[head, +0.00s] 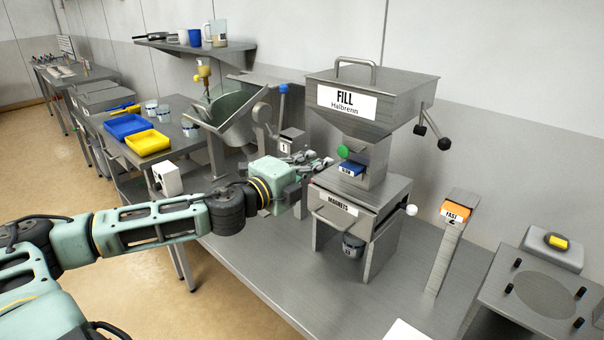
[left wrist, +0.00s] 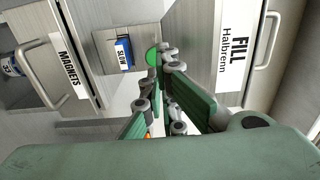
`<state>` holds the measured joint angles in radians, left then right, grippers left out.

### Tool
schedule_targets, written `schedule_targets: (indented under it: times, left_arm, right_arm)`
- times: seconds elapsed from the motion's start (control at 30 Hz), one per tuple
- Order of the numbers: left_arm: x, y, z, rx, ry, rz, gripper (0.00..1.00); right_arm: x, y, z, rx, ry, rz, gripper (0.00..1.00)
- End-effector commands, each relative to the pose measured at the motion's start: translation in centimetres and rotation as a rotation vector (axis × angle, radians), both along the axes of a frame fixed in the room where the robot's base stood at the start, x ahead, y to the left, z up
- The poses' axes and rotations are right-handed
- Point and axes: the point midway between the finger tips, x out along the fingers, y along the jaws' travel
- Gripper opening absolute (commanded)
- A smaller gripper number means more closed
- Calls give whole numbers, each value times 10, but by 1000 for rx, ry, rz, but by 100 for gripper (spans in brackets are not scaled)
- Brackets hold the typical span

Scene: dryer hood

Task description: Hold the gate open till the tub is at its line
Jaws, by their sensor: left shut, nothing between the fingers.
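My left gripper (head: 318,164) is shut and empty, its fingertips just left of a green round knob (head: 343,152) on the hopper's neck. In the left wrist view the closed fingers (left wrist: 170,58) overlap the edge of the green knob (left wrist: 153,57); I cannot tell whether they touch it. A blue block marked SLOW (head: 352,168) sits beside the knob. The gate itself is not clearly seen. My right gripper is not in view.
The grey hopper marked FILL (head: 385,96) stands above, with black-knobbed levers at its right. An orange block marked FAST (head: 455,212) tops a post at the right. A tilted metal trough (head: 225,115) is at the left. The bench front is largely clear.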

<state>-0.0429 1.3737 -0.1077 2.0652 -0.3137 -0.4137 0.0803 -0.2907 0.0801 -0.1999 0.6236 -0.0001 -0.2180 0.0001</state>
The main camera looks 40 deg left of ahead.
Motion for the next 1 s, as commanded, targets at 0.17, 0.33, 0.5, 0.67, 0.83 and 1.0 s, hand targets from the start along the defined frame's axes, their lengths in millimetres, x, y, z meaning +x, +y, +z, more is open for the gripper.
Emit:
schedule_targets:
  times: [0.17,0.33,0.5,0.67,0.83,1.0]
  left_arm:
    - [-8,2,-2,2,4,2,0]
    - [-15,1,-1,3,5,-1,0]
    - [-24,-1,2,-6,5,-6,0]
    - [-35,0,2,-4,3,-7,0]
    - [-42,2,2,1,0,-4,0]
    - [-43,3,1,2,0,-3,0]
  right_arm:
    - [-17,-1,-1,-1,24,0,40]
    - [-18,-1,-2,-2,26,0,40]
    - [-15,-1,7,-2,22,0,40]
    - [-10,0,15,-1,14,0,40]
    - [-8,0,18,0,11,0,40]
    - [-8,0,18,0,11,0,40]
